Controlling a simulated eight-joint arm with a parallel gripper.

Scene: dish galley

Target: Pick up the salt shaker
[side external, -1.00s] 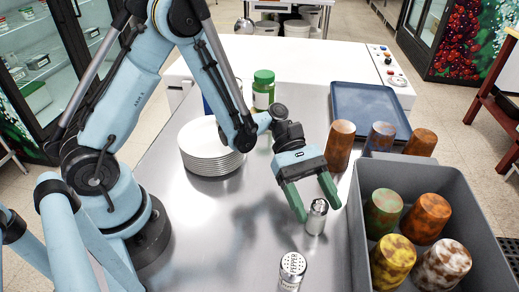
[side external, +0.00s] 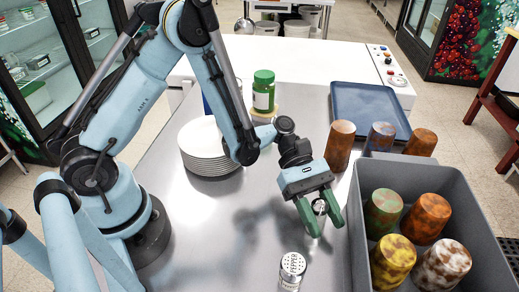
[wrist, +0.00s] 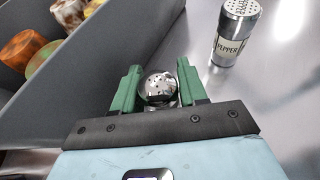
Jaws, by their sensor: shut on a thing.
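The salt shaker (side external: 319,207) is a small metal shaker with a rounded, holed top. It stands on the steel counter between the green fingers of my gripper (side external: 320,222). In the wrist view the shaker's domed top (wrist: 158,86) shows between the two fingers (wrist: 157,92), which are shut on its sides. Its lower body is largely hidden by the fingers. I cannot tell whether its base is clear of the counter.
A pepper shaker (side external: 291,270) stands apart on the counter, its label readable in the wrist view (wrist: 236,35). A grey bin (side external: 358,235) with several mottled cups is close on the right. Plates (side external: 208,150), a green-lidded jar (side external: 263,92) and a blue tray (side external: 365,107) are farther back.

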